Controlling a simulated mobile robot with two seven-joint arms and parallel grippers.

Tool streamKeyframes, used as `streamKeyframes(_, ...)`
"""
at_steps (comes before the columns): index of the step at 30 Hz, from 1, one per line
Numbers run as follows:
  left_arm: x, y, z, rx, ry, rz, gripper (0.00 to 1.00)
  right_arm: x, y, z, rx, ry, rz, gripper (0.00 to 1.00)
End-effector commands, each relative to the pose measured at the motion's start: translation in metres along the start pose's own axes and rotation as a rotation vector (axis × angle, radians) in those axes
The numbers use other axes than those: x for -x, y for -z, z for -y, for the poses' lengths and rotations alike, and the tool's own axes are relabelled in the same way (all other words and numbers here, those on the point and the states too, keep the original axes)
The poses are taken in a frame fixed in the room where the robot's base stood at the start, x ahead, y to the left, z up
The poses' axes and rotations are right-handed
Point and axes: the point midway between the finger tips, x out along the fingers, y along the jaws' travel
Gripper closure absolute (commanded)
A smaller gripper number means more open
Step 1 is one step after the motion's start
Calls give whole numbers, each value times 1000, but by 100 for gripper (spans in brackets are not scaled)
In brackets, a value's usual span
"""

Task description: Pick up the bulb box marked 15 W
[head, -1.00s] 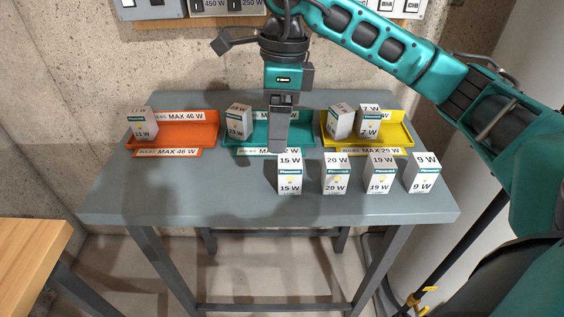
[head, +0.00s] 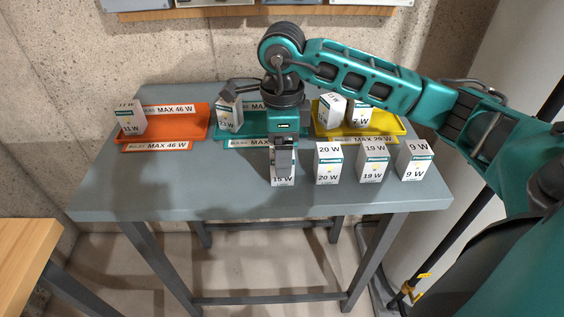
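The bulb box marked 15 W (head: 283,182) stands at the front of the grey table, leftmost in the front row. Its upper part is hidden behind my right gripper. My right gripper (head: 284,168) points down at the box, with its fingers overlapping the box's top in the head view. I see the fingers nearly edge-on, so I cannot tell how wide they are apart or whether they touch the box. My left gripper is not in view.
Right of it stand boxes marked 20 W (head: 328,163), 19 W (head: 373,163) and 9 W (head: 416,161). Behind are an orange tray (head: 180,122), a teal tray (head: 236,131) and a yellow tray (head: 385,121), all holding boxes. The table's front left (head: 170,185) is clear.

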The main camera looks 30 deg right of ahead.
Motion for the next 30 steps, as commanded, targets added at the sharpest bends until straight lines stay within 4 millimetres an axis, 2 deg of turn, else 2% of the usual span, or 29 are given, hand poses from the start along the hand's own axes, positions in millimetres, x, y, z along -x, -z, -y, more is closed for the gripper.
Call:
streamKeyframes(4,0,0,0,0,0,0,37,-14,0,0,0,0,0,21)
streamKeyframes(11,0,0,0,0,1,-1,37,-16,0,0,0,0,1,21)
streamKeyframes(27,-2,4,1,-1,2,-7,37,-16,0,0,0,0,1,71)
streamKeyframes(30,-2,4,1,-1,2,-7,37,-16,0,0,0,1,1,77)
